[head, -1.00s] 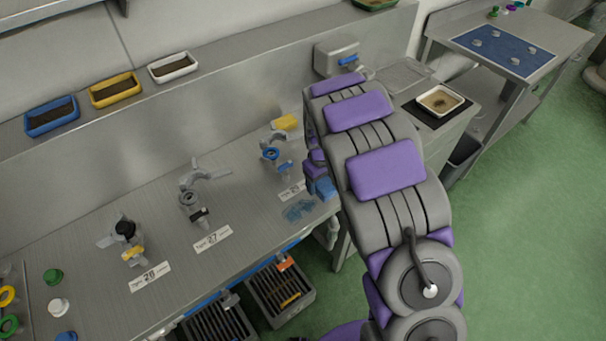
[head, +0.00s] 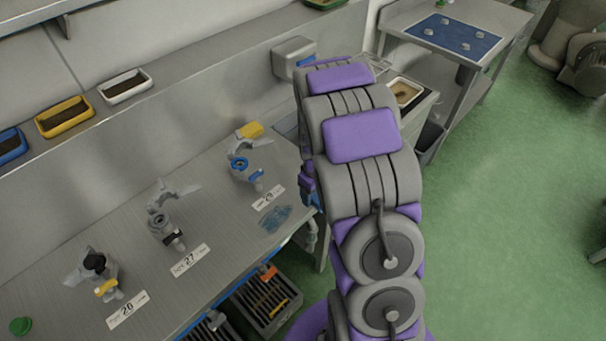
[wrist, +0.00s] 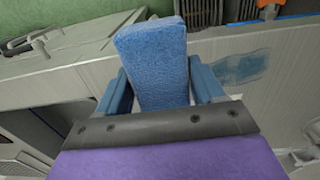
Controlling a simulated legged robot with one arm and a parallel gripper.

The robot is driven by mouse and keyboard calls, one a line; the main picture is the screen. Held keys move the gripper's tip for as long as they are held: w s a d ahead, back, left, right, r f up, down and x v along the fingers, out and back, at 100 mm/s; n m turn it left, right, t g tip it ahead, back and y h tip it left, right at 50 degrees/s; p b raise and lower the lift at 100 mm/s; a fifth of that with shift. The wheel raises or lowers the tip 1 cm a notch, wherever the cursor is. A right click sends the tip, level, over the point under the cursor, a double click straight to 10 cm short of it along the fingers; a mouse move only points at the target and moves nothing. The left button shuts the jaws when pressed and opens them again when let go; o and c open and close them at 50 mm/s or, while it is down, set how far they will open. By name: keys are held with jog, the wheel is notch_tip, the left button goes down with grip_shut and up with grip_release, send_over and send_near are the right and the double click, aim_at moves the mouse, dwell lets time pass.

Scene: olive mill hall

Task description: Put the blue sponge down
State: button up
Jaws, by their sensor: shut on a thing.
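The blue sponge (wrist: 155,62) stands up between the two blue fingers of my gripper (wrist: 160,82) in the wrist view. The fingers are shut on its sides. In the head view my arm hides nearly all of the gripper and the sponge. A bluish wet-looking smear (head: 275,218) lies on the metal bench (head: 215,235) near its front edge, left of my arm. The smear also shows in the wrist view (wrist: 238,68), right of the sponge and apart from it.
Several valve fittings stand along the bench, one with a blue ring (head: 240,166), with number labels in front. A yellow block (head: 250,130) lies behind them. Dark slatted crates (head: 265,300) sit below the front edge. Green floor is open at right.

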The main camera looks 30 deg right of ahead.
jog(key=w+d, duration=0.1)
jog(key=w, duration=0.2)
jog(key=w+b, duration=0.1)
jog(key=w, duration=0.3)
jog(key=w+d+f, duration=0.1)
jog(key=w, duration=0.3)
jog(key=shift+d+b, duration=0.3)
jog(key=shift+d, duration=0.05)
jog(key=shift+f+b, duration=0.55)
jog(key=shift+f, duration=1.2)
jog(key=shift+f, duration=0.2)
jog(key=o, duration=0.7)
jog(key=shift+c, duration=0.2)
jog(key=o, duration=0.3)
jog(key=shift+s+d+f, duration=0.1)
jog(key=shift+d+f, duration=0.05)
